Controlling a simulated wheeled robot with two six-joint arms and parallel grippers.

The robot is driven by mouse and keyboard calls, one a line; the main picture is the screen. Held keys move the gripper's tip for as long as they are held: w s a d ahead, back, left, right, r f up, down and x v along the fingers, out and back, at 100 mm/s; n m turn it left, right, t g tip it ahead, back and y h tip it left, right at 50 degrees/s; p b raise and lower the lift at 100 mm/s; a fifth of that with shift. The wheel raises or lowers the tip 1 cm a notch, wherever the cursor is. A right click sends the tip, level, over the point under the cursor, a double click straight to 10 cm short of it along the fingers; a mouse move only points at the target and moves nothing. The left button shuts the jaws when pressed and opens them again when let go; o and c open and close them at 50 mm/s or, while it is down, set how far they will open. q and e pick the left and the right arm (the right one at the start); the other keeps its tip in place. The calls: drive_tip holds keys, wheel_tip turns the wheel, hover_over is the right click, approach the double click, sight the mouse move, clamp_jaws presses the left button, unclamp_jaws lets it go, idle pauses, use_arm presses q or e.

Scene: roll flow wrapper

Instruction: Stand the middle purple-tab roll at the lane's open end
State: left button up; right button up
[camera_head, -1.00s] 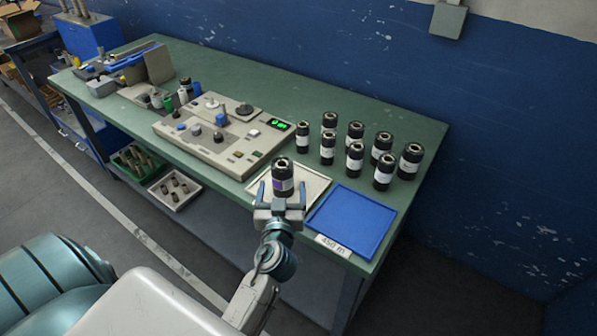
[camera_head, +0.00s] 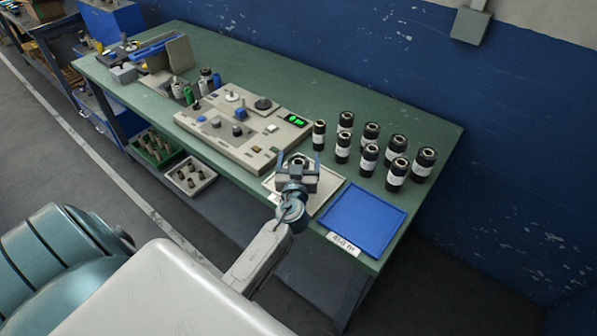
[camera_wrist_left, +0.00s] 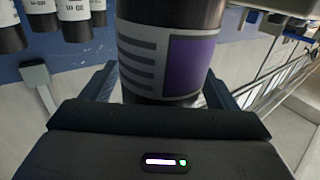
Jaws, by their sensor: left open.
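A black roll with a purple tab (camera_wrist_left: 190,65) fills the middle of the left wrist view, upright between the fingers. My left gripper (camera_wrist_left: 160,92) is open, with a finger on each side of the roll. Several other black rolls with white labels (camera_head: 368,158) stand in rows at the table's right. I cannot make out the lane's open end. My right gripper is not in view.
A blue tray (camera_head: 362,220) with a "450 m" card (camera_head: 344,244) lies right of the white tray. A beige control panel (camera_head: 240,128) with a green display stands to the left. Bottles (camera_head: 190,90) and tools stand farther left. Green tabletop is clear behind the panel.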

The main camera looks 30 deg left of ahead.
use_arm(q)
drive_tip(key=c, duration=1.3)
drive_tip(key=shift+c, duration=0.5)
drive_tip(key=shift+r, duration=0.15)
